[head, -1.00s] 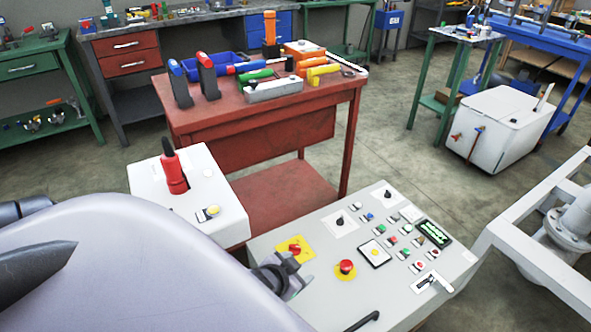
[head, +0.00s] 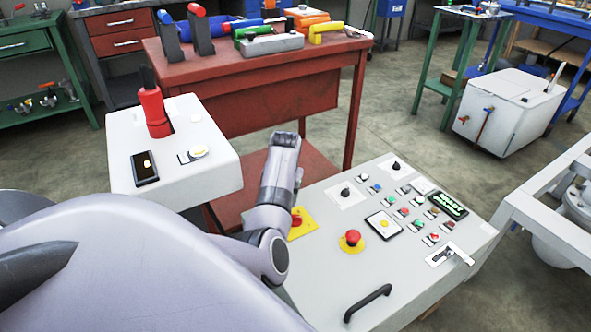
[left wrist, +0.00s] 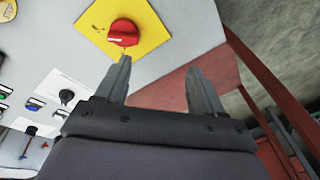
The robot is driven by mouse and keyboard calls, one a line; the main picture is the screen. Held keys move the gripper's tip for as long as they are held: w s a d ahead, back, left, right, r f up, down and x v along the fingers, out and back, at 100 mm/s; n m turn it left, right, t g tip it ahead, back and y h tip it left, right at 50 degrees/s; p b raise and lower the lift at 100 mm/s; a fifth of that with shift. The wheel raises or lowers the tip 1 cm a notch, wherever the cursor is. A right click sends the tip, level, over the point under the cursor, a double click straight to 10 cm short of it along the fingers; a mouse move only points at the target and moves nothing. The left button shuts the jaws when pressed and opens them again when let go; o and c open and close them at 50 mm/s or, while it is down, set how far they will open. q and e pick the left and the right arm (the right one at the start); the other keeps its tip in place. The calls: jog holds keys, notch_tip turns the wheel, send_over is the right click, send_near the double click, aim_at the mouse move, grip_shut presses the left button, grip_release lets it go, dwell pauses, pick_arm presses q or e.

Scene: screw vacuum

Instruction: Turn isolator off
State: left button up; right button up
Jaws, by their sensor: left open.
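A red rotary knob with a pale mark on a yellow plate, which looks like the isolator (left wrist: 123,32), shows at the top of the left wrist view. In the head view the isolator (head: 297,221) is partly covered by my left wrist. My left gripper (left wrist: 160,68) is open and empty, its two fingers well apart. The knob lies just beyond the left-hand finger in the wrist view and is not between the fingers; contact cannot be told. In the head view my left arm stands over the panel's left edge. My right gripper is not in view.
The grey control panel (head: 330,285) also carries a red mushroom button (head: 353,237) on yellow, several small buttons, a black handle (head: 367,301) and a metal latch (head: 455,254). A white box with a red-handled switch (head: 153,111) stands left. A red workbench (head: 270,80) is behind.

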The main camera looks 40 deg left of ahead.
aim_at(296, 216)
pick_arm(q)
jog(key=d, duration=0.1)
jog(key=w+d+h, duration=0.1)
jog(key=w+d+r+h+b, duration=0.1)
jog(key=shift+d+g, duration=0.35)
jog(key=shift+g, duration=0.05)
notch_tip(296, 216, down, 6)
jog(key=b, duration=0.3)
jog(key=shift+f, duration=0.5)
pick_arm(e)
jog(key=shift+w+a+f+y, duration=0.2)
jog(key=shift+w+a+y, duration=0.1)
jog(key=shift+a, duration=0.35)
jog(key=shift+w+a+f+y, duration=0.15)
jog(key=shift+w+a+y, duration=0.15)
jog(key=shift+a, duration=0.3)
pick_arm(q)
jog(key=c, duration=1.1)
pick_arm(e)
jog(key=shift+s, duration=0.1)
